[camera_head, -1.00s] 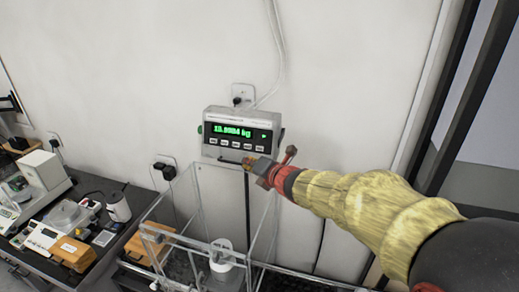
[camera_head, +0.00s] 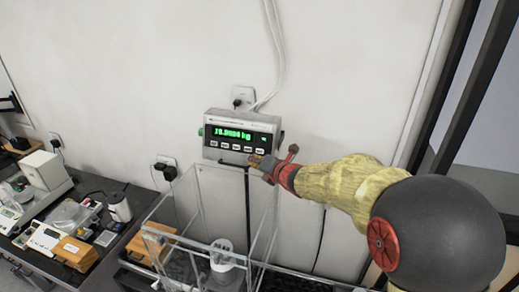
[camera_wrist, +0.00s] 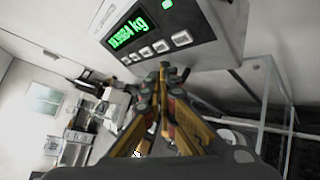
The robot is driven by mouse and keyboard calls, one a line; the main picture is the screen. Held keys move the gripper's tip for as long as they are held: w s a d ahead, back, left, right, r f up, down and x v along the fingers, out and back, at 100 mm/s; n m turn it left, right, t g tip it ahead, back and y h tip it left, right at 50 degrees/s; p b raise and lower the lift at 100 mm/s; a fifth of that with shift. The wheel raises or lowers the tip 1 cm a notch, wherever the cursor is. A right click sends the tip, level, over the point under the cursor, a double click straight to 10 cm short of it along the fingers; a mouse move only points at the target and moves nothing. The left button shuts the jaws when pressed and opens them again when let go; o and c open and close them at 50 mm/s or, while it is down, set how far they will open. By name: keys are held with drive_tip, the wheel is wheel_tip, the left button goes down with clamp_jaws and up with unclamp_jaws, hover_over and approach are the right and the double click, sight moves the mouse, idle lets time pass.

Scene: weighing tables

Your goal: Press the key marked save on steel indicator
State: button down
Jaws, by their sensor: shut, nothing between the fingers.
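The steel indicator (camera_head: 241,136) is mounted on the wall, with a green lit display and a row of several keys (camera_head: 236,147) below it. The key labels are too small to read. My gripper (camera_head: 255,160) is shut and empty, just below the right end of the key row in the head view. In the wrist view the indicator (camera_wrist: 190,30) is tilted at the top, and my shut gripper (camera_wrist: 165,72) has its fingertips just below the keys. I cannot tell whether the fingertips touch the indicator.
A clear-walled enclosure (camera_head: 200,243) with a white container (camera_head: 221,257) inside stands below the indicator. Cables and a wall socket (camera_head: 243,95) are above the indicator.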

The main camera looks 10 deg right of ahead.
sight(251, 153)
drive_tip(key=shift+w+d+f, duration=0.25)
drive_tip(key=shift+w+d, duration=0.15)
drive_tip(key=shift+w, duration=0.25)
drive_tip(key=shift+w+d+f, duration=0.2)
drive_tip(key=shift+w+d, duration=0.15)
drive_tip(key=shift+w, duration=0.25)
drive_tip(key=shift+w+d+b, duration=0.1)
drive_tip(key=shift+b, duration=0.25)
idle(0.3)
drive_tip(key=shift+w+d+f, duration=0.1)
drive_tip(key=shift+w, duration=0.15)
drive_tip(key=shift+w+d, duration=0.2)
drive_tip(key=shift+w, duration=0.1)
idle(0.9)
drive_tip(key=shift+s+a+b, duration=0.1)
drive_tip(key=shift+b, duration=0.25)
drive_tip(key=shift+s+a+b, duration=0.3)
drive_tip(key=shift+s+b, duration=0.05)
drive_tip(key=shift+s, duration=0.2)
drive_tip(key=s, duration=0.1)
drive_tip(key=s+a+r+b, duration=0.1)
drive_tip(key=s, duration=0.1)
drive_tip(key=s+a, duration=0.1)
drive_tip(key=shift+s+a+r+b, duration=0.15)
drive_tip(key=shift+a+r+b, duration=0.05)
drive_tip(key=shift+r+b, duration=0.15)
